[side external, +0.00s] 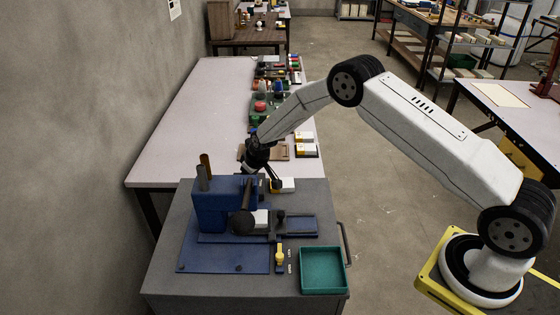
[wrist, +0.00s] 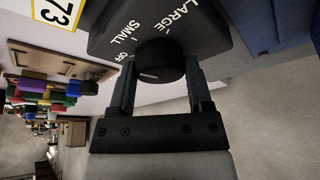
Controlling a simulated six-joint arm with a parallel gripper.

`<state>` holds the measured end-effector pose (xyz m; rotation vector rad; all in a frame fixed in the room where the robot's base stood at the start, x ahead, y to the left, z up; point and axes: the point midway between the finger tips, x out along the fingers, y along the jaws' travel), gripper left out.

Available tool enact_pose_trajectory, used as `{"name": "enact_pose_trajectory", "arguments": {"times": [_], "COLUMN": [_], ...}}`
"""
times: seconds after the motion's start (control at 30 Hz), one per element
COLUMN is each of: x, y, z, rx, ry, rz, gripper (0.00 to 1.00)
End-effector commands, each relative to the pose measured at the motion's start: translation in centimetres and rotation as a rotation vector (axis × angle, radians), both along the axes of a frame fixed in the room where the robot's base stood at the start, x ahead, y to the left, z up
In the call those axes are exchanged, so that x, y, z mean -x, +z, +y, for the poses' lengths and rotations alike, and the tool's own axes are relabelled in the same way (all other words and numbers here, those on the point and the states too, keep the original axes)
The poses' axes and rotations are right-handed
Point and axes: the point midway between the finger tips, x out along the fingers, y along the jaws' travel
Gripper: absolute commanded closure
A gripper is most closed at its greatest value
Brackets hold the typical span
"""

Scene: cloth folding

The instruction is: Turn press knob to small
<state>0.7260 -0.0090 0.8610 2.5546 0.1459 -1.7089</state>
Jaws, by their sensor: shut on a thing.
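The press knob (wrist: 160,60) is a round black dial on a dark panel (wrist: 105,40) marked OFF, SMALL and LARGE in white. A short white line on the knob's face lies at its left side, nearest the OFF mark and not at SMALL. My gripper (wrist: 159,75) has one finger on each side of the knob and is shut on it. In the side view my gripper (side external: 265,172) reaches down behind the blue press (side external: 212,212). The knob itself cannot be made out there.
The press stands on a grey cabinet (side external: 165,270) with an empty teal tray (side external: 322,270) at front right. A white and yellow block (side external: 283,185) sits close by my gripper. A long white table (side external: 190,110) behind holds several parts along its right edge.

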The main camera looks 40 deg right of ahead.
Motion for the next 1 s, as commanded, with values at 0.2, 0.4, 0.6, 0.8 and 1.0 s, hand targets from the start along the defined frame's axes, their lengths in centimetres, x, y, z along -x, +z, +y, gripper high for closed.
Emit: {"name": "enact_pose_trajectory", "arguments": {"times": [0.2,0.4,0.6,0.8,1.0], "x": [0.07,0.09,0.07,0.07,0.06], "y": [-0.01,-0.02,-0.02,-0.03,-0.02], "z": [0.05,0.06,0.04,0.03,0.03], "rx": [0.0,0.001,-0.001,-0.001,0.0], "ry": [-0.068,-0.13,-0.175,-0.183,-0.182], "rz": [0.003,0.003,0.002,0.001,0.001], "gripper": [0.94,0.94,0.94,0.94,0.22]}}
